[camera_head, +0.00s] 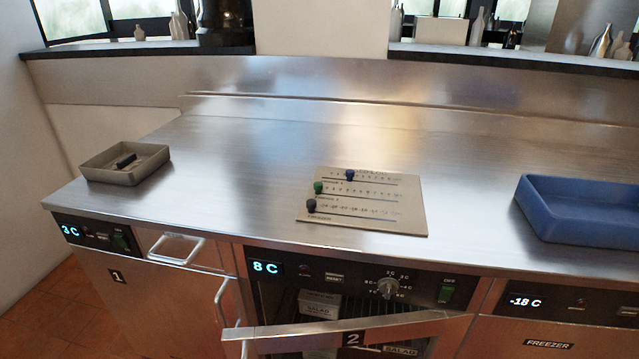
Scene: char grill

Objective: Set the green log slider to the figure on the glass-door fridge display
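The log board (412,212) lies on the steel counter, with three slider rows. The green slider (318,187) sits at the left end of the middle row; the figure beside it is too small to read. A blue slider (350,175) is on the top row, left of its middle. A black slider (311,205) is at the left end of the bottom row. The glass-door fridge display (265,268) reads 8 C, above the door marked 2 (352,339), which looks ajar. Neither of my grippers is in view.
The left fridge display (71,231) reads 3 C and the freezer display (525,301) reads -18 C. A grey tray (110,178) with a dark object (126,160) stands left; a blue bin (580,228) stands right. The counter around the board is clear.

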